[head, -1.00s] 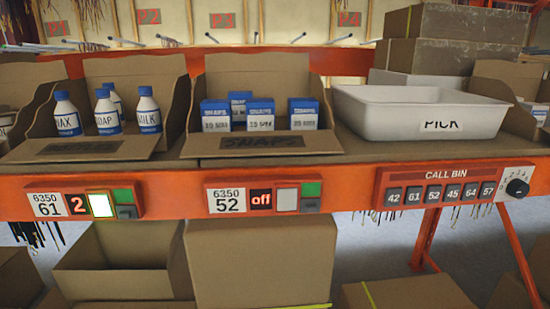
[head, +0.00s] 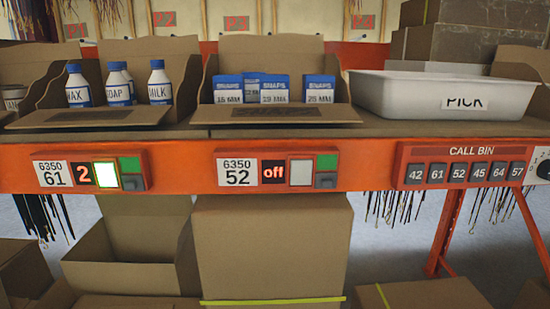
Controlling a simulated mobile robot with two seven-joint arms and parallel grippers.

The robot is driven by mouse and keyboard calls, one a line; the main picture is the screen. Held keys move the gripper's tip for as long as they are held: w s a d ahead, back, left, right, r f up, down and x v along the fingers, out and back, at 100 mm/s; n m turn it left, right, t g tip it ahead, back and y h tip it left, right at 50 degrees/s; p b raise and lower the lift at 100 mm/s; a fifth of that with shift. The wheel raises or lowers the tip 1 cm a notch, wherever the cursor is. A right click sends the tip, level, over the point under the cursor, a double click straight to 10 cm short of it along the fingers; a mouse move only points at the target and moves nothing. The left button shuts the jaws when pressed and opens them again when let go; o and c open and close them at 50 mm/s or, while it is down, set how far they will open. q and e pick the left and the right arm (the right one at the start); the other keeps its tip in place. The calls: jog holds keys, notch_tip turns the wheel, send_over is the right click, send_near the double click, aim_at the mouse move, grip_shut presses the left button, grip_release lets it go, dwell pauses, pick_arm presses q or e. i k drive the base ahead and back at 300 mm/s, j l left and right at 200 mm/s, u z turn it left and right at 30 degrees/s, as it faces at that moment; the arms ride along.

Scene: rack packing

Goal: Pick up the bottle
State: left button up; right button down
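Several white bottles with blue caps stand upright in the open cardboard bin at the left of the shelf. The front ones are a WAX bottle (head: 77,88), a SOAP bottle (head: 118,88) and a MILK bottle (head: 159,84). Another bottle shows partly behind the SOAP bottle. Below this bin, the label 61 (head: 54,174) has a red 2 and a lit white button. Neither of my grippers is in view.
A bin of blue and white SNAPS boxes (head: 275,90) stands right of the bottles, above label 52, which reads off. A white PICK tray (head: 400,95) is further right. An orange shelf beam (head: 370,170) runs across the front. Cardboard boxes (head: 270,245) stand below.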

aim_at(160, 88)
jog(key=k+u, duration=0.1)
jog(key=u, duration=1.05)
jog(key=l, duration=0.45)
jog(key=k, duration=0.05)
